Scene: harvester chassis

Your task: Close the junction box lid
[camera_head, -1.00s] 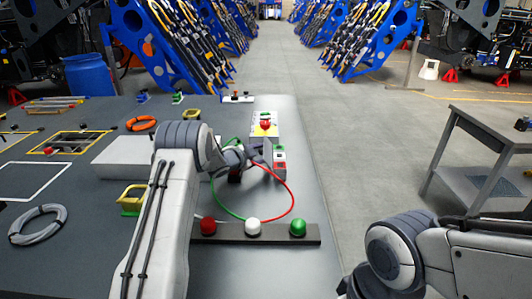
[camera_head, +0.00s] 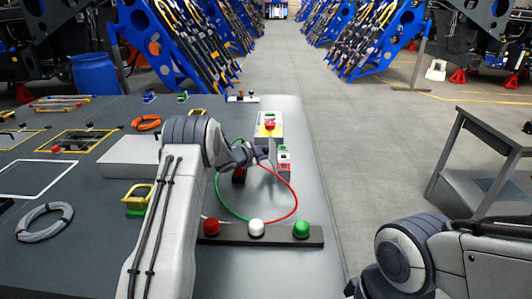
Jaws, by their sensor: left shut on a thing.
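My left gripper (camera_head: 262,154) is at the small box with red, white and green parts (camera_head: 284,157), which I take to be the junction box. The gripper is shut on a thin grey upright piece at the box's left side, which looks like the lid. The fingertips and the lid's hinge are too small to make out. A green wire (camera_head: 219,190) and a red wire (camera_head: 296,200) loop from near the box towards a dark bar (camera_head: 275,239) with red, white and green domes. My right arm shows at the lower right; its gripper is out of view.
A yellow-and-white box with a red button (camera_head: 269,125) stands just behind. A white flat box (camera_head: 130,155), a yellow-topped holder (camera_head: 138,197) and a grey cable coil (camera_head: 45,222) lie left on the table. The table's right edge is close; a grey cart (camera_head: 480,150) stands beyond the aisle.

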